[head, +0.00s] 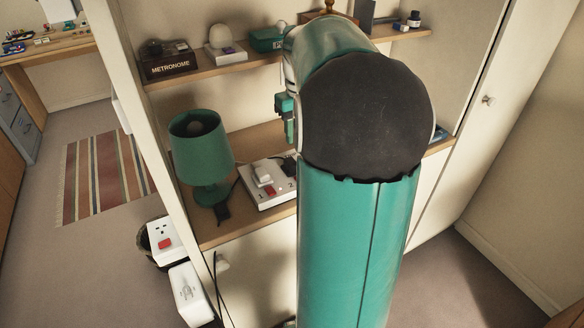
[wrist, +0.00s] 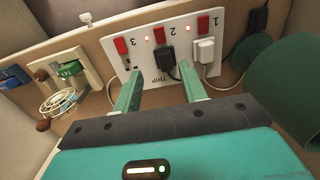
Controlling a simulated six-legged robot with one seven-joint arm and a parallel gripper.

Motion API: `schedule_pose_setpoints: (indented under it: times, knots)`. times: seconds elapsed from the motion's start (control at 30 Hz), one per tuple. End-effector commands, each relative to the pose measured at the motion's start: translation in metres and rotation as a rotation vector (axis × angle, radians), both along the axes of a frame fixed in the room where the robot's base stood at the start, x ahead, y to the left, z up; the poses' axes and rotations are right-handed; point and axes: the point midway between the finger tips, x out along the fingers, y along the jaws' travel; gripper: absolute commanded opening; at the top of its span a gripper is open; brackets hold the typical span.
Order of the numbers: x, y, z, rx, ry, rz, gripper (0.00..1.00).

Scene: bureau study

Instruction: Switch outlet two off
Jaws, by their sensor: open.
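The white outlet panel (wrist: 139,67) has outlets numbered 1, 2 and 3, upside down in the wrist view. Outlet two has a red switch (wrist: 159,35) and a black plug (wrist: 169,54) in it. A small red light glows beside this switch. My gripper (wrist: 160,70) is open and empty; its two teal fingers point at the panel on either side of the black plug. I cannot tell whether they touch the panel. In the head view the panel (head: 253,186) lies on the shelf, its right part hidden by my arm.
A white plug (wrist: 204,49) is in outlet one, with its own red switch (wrist: 204,24). Outlet three's red switch (wrist: 119,45) is at the left. A green lamp (head: 203,150) stands close to the panel. An upper shelf (head: 210,68) holds several objects.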

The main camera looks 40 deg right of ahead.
Motion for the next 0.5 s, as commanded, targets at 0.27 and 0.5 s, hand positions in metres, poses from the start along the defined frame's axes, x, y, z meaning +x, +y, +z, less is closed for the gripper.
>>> schedule_pose_setpoints:
  times: [0.27, 0.5]
  knots:
    - [0.000, 0.000, -0.044, 0.002, 0.003, 0.006, 0.42]
    - [0.000, 0.001, -0.092, 0.003, 0.002, 0.004, 0.42]
